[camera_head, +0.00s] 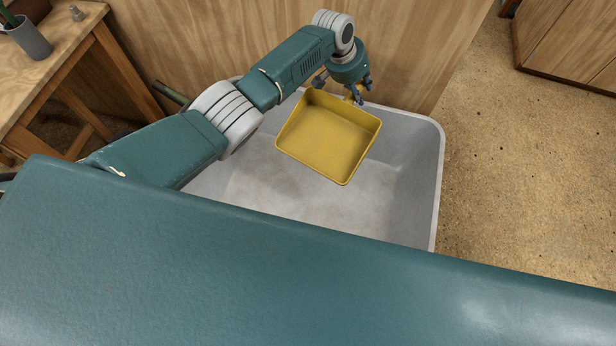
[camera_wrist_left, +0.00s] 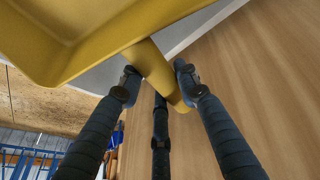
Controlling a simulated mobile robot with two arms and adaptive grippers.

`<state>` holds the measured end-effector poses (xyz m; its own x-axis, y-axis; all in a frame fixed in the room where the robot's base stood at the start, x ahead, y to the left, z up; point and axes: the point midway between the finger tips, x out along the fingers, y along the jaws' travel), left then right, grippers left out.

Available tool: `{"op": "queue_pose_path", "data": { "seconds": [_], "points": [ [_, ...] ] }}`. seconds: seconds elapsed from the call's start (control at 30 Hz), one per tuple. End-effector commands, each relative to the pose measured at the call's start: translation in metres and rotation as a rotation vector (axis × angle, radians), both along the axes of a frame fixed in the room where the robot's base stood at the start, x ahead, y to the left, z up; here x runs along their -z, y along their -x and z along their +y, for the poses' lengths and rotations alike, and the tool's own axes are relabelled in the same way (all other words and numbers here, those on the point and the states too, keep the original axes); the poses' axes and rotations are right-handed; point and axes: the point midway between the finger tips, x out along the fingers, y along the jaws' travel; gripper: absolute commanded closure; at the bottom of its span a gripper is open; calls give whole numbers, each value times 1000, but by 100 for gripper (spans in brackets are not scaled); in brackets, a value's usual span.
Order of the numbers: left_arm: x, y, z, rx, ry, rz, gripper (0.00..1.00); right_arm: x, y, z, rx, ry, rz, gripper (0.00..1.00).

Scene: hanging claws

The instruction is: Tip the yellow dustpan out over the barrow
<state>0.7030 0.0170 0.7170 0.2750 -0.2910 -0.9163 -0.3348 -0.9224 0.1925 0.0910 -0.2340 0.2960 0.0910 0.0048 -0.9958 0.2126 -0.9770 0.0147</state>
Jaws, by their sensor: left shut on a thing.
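The yellow dustpan (camera_head: 328,137) hangs over the grey barrow (camera_head: 438,165), near its far side. Its open scoop faces up toward the head camera and looks empty; I see no debris in it. My left gripper (camera_head: 360,92) is shut on the dustpan's handle at the far end of the pan. In the left wrist view the fingers (camera_wrist_left: 155,80) close around the yellow handle (camera_wrist_left: 160,75), with the pan (camera_wrist_left: 90,40) at the upper left. The barrow's inside is pale and dusty-looking, and its near part is hidden by my own teal body. My right gripper is not in view.
A wooden panel (camera_head: 420,45) stands right behind the barrow. A wooden bench (camera_head: 50,65) with a grey pot (camera_head: 30,37) is at the far left. A wooden cabinet (camera_head: 575,45) is at the upper right. The speckled floor (camera_head: 520,170) right of the barrow is clear.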

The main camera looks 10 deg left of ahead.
Motion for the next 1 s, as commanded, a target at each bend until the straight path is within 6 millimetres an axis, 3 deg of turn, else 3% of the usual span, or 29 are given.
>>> {"op": "queue_pose_path", "data": {
  "seconds": [0.1,0.47,1.0],
  "points": [
    [4,-1,-1,0,-2,10,100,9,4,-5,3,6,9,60],
    [1,-1,-1,1,-3,13,100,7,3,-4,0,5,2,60],
    [-50,-1,-1,2,-3,12,100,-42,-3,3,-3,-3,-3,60]
  ]
}}
